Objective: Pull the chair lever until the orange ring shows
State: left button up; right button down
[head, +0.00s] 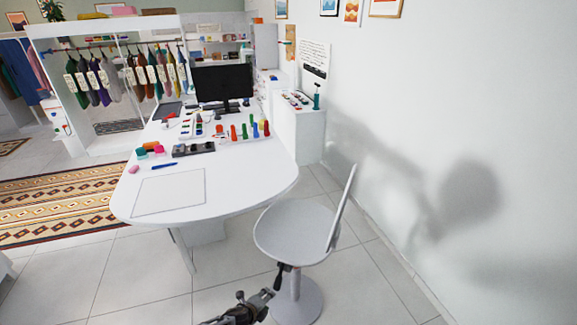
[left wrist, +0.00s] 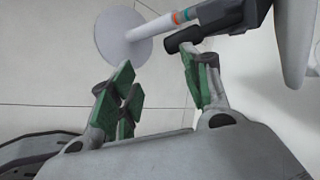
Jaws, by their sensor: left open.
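The light grey chair (head: 293,234) stands on a round base at the right end of the desk. Its black lever (head: 281,276) sticks out under the seat. In the left wrist view the lever (left wrist: 184,40) ends at the tip of one green finger; I cannot tell whether they touch. My left gripper (head: 266,294) is open just below the seat, with its fingers (left wrist: 157,68) spread and nothing between them. My right gripper is out of view.
The white desk (head: 230,190) has a monitor (head: 222,83) and several coloured items on it. Tiled floor (head: 130,280) is free left of the chair. A clothes rack stands at the back left.

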pick_arm(q)
jog(key=s+a+f+n+g+y, duration=0.1)
jog(key=s+a+f+n+g, duration=0.1)
jog(key=s+a+f+n, duration=0.5)
jog(key=s+a+f+n+g+y, duration=0.1)
jog(key=s+a+f+n+y, duration=0.15)
jog(key=s+f+n, duration=0.65)
jog(key=s+a+f+n+g, duration=0.1)
jog(key=s+a+f+n, duration=0.1)
jog(key=s, duration=0.8)
jog(key=s+a+f+n+g, duration=0.2)
jog(key=s+a+f, duration=0.1)
jog(key=s, duration=0.8)
jog(key=s+a+f+n+g, duration=0.1)
jog(key=s+a+f+n, duration=0.1)
jog(key=s, duration=0.9)
jog(key=shift+a+f, duration=0.2)
